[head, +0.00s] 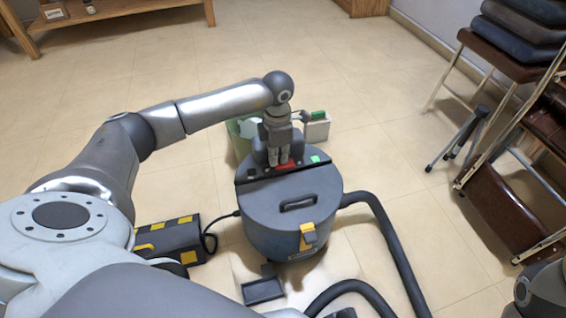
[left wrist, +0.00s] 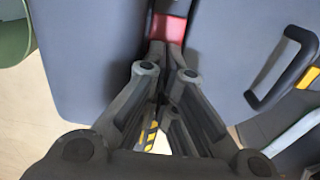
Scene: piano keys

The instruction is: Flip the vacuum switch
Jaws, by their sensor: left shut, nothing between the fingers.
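The vacuum (head: 270,215) is a dark grey drum on the tiled floor, with a black handle on its lid and a yellow latch in front. A red switch (head: 285,166) sits on the raised strip at the back of its top. It also shows in the left wrist view as a red patch (left wrist: 168,28) just ahead of the fingertips. My left gripper (head: 279,161) is shut and empty, pointing down at the switch, and partly hides it. I cannot tell whether the fingertips touch it. My right gripper is not in view.
A black hose (head: 390,240) curves from the vacuum's right side. A black and yellow case (head: 170,240) stands at left and a small black tray (head: 262,290) lies in front. A green bin (head: 240,140) is behind. Stacked chairs (head: 515,70) fill the right.

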